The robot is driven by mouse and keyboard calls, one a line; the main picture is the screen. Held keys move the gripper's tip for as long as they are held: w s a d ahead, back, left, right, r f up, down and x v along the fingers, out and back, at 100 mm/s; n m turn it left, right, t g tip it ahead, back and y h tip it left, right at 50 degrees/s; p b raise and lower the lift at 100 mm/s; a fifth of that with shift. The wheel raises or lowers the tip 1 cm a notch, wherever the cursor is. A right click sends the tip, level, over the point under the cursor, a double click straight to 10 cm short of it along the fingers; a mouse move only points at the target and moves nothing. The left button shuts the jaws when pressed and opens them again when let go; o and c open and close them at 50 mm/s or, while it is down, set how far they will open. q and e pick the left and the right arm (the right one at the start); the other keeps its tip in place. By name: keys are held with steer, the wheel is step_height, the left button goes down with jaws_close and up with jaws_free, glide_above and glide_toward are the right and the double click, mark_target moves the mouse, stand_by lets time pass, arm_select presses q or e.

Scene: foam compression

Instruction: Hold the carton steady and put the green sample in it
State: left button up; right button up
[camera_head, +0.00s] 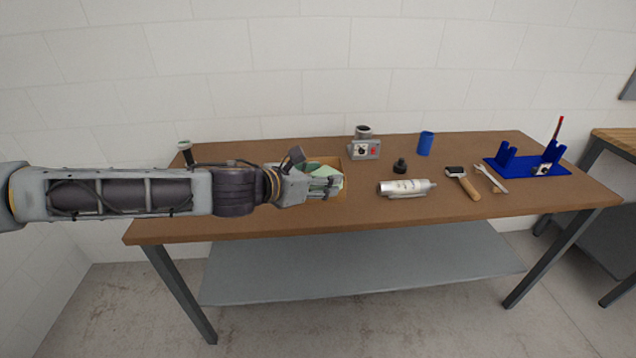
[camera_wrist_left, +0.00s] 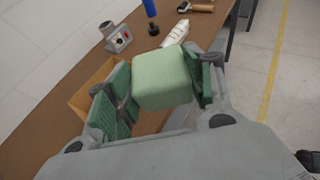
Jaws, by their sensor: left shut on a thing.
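The green sample (camera_wrist_left: 162,80) is a pale green foam block. My left gripper (camera_wrist_left: 160,88) is shut on it, with a green-padded finger on each side. In the head view the sample (camera_head: 326,172) shows just past the fingers of my left gripper (camera_head: 325,185). The carton (camera_head: 345,165) is an open brown box on the table, partly hidden behind my left gripper. In the wrist view the carton (camera_wrist_left: 84,98) lies beneath and to the left of the sample. I cannot tell whether the sample is inside the carton or above it. My right gripper does not show.
On the brown table (camera_head: 420,208), right of the carton, are a grey device (camera_head: 363,150), a black knob-like part (camera_head: 400,165), a silver bottle (camera_head: 405,187), a blue cup (camera_head: 425,144), a wooden-handled tool (camera_head: 464,184), a wrench (camera_head: 491,179) and a blue stand (camera_head: 530,166).

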mark_target(332, 172)
arm_select(q)
steer(key=shift+s+d+r+m+g+h+b, duration=0.2)
steer(key=shift+d+r+m+g+h+b, duration=0.1)
steer(key=shift+d+r+m+g+b, duration=0.2)
steer(key=shift+s+d+r+m+g+h+b, duration=0.2)
steer(key=shift+d+r+m+g+h+b, duration=0.15)
steer(key=shift+r, duration=0.25)
steer(key=shift+s+d+r+m+g+b, duration=0.15)
steer(key=shift+s+r+m+g+b, duration=0.2)
steer(key=shift+m+g+b, duration=0.2)
steer(key=shift+s+d+r+m+g+h+b, duration=0.2)
steer(key=shift+s+m+g+h+b, duration=0.1)
steer(key=shift+m+g+h+b, duration=0.2)
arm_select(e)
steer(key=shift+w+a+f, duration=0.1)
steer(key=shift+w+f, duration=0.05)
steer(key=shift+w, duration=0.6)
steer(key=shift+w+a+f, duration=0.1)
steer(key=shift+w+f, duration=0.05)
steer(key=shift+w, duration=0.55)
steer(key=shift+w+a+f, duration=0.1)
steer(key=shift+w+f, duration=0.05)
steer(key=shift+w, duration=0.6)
